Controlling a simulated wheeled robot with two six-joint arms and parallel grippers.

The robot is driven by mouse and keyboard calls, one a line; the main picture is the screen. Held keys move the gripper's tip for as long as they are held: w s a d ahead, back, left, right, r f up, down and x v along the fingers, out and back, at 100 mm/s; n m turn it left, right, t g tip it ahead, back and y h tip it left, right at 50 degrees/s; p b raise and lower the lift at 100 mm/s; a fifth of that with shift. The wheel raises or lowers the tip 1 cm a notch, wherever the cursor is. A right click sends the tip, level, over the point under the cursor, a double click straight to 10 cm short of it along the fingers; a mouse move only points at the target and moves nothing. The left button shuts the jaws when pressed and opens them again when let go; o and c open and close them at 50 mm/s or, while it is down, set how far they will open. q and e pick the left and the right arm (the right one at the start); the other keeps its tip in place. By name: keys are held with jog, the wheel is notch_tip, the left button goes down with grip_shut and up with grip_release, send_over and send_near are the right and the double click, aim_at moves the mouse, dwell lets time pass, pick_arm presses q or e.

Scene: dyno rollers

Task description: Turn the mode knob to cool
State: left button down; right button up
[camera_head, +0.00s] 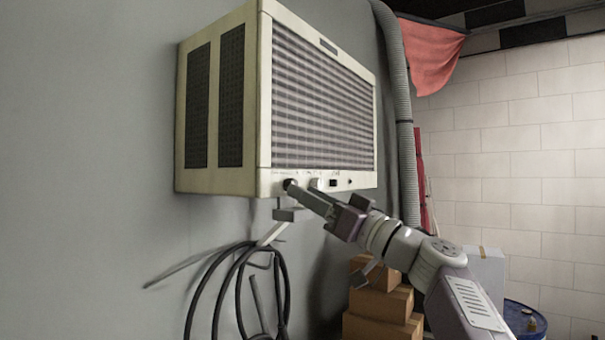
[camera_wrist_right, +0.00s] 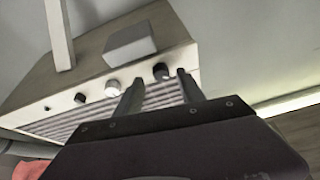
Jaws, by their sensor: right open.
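A cream air conditioner (camera_head: 220,179) is fixed high on the grey wall, with a control strip below its louvred grille. On the strip are a dark knob (camera_head: 288,183) at the left end and a pale knob (camera_head: 316,184) beside it. The right wrist view shows the dark knob (camera_wrist_right: 161,71) and the pale knob (camera_wrist_right: 112,87) too. No lettering is readable, so I cannot tell which is the mode knob. My right gripper (camera_head: 296,189) is open, its fingertips at the dark knob. In the wrist view its fingers (camera_wrist_right: 160,76) stand on either side of that knob; contact is unclear. My left gripper is out of view.
A grey block (camera_head: 289,214) and a bar are under the unit. Black cable loops (camera_head: 240,270) hang below. Cardboard boxes (camera_head: 376,304) and a blue drum (camera_head: 524,318) stand at lower right.

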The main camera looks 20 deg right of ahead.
jog(key=shift+a+p+x, duration=0.2)
jog(key=shift+p+x, duration=0.15)
jog(key=shift+x, duration=0.9)
jog(key=shift+s+d+f, duration=0.1)
jog(key=shift+d, duration=0.1)
grip_shut()
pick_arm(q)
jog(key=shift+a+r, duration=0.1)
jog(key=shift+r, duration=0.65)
